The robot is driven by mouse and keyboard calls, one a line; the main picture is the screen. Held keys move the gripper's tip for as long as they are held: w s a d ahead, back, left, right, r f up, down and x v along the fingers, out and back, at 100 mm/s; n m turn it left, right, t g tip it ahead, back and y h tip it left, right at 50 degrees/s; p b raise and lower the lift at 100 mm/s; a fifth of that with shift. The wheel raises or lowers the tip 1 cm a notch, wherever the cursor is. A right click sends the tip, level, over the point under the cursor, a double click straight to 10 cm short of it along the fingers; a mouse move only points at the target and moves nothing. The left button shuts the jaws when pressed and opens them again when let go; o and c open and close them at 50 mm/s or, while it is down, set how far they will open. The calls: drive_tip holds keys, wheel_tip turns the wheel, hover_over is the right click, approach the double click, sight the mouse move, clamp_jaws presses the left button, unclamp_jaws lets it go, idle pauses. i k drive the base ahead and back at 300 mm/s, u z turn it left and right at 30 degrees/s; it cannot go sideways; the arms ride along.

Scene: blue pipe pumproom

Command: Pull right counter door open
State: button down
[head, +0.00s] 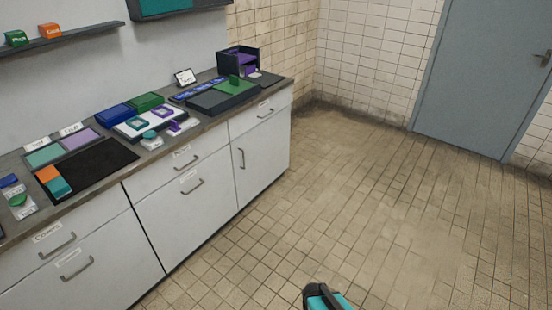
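The right counter door (265,158) is a white panel at the right end of the counter, below a drawer. It looks closed and flush with the counter front. Its dark upright handle (241,158) sits near the door's left edge. A black and teal part of my own arm shows at the bottom edge of the head view, out over the floor and apart from the counter. My gripper's fingers do not show.
The counter top (280,90) holds trays, coloured blocks and a dark box (239,60). Drawers with horizontal handles (193,188) fill the counter front to the left. The tiled floor (380,190) before the door is clear. A grey room door (478,75) stands at the back right.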

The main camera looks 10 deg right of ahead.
sight(260, 155)
drive_tip(key=u, duration=0.15)
drive_tip(key=i, duration=0.95)
drive_tip(key=z, duration=0.6)
drive_tip(key=k, duration=0.2)
drive_tip(key=u, duration=3.05)
